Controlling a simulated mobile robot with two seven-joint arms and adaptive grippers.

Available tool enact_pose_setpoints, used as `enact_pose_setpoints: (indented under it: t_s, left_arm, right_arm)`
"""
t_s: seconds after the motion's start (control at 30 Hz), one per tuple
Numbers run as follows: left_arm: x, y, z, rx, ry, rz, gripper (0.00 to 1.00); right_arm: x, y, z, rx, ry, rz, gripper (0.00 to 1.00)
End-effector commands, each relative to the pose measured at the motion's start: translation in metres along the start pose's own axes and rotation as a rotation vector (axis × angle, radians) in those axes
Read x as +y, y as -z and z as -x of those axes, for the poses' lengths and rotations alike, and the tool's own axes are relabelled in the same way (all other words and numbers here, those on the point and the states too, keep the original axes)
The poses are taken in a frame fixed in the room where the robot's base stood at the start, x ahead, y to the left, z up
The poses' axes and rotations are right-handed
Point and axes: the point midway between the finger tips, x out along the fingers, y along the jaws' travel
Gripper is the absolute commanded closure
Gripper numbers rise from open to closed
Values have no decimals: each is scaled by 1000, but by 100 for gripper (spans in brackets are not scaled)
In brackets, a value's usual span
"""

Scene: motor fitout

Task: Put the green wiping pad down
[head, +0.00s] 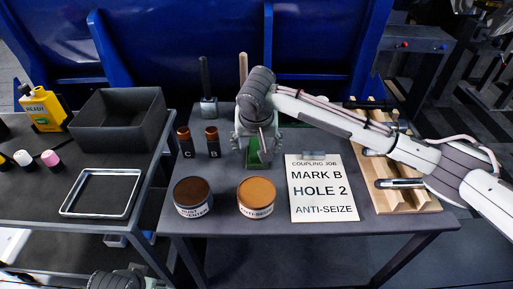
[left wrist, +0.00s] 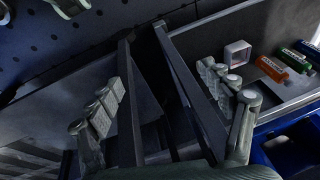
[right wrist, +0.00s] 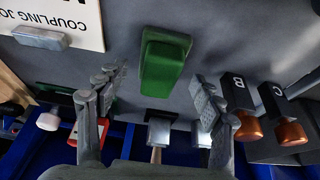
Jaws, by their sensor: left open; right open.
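The green wiping pad (head: 253,156) rests on the dark table, partly hidden by my right gripper (head: 261,143) in the head view. In the right wrist view the pad (right wrist: 164,62) is a whole green block on the grey surface, ahead of and between the spread fingertips. My right gripper (right wrist: 158,82) is open and empty, with clear space between each finger and the pad. My left gripper (left wrist: 165,85) is open and empty in the left wrist view, away from the pad. Only a piece of my left arm shows at the bottom of the head view.
Brown (head: 193,196) and orange (head: 256,197) round tins stand in front of the pad. Bottles C (head: 185,142) and B (head: 212,141) are left of it. A job card (head: 321,190) and wooden rack (head: 409,196) lie right. A hammer-like tool (head: 208,105) stands behind.

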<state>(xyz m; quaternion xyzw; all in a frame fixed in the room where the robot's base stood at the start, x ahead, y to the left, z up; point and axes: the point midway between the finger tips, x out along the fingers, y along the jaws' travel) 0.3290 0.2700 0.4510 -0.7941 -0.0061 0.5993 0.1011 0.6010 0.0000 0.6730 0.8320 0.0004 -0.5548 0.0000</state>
Motion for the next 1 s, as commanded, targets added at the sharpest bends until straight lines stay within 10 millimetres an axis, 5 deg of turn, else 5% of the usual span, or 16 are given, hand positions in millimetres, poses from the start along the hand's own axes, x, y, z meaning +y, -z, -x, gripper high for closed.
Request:
enact_pose_setpoints:
  t_s: [0.43, 1.0]
  left_arm:
    - [5, -8, -20, -15, -12, -4, 20]
    - [6, -4, -23, -9, -15, 2, 20]
  right_arm:
    - [-1, 1, 90, 2, 3, 0, 33]
    - [0, 0, 103, 0, 0, -1, 33]
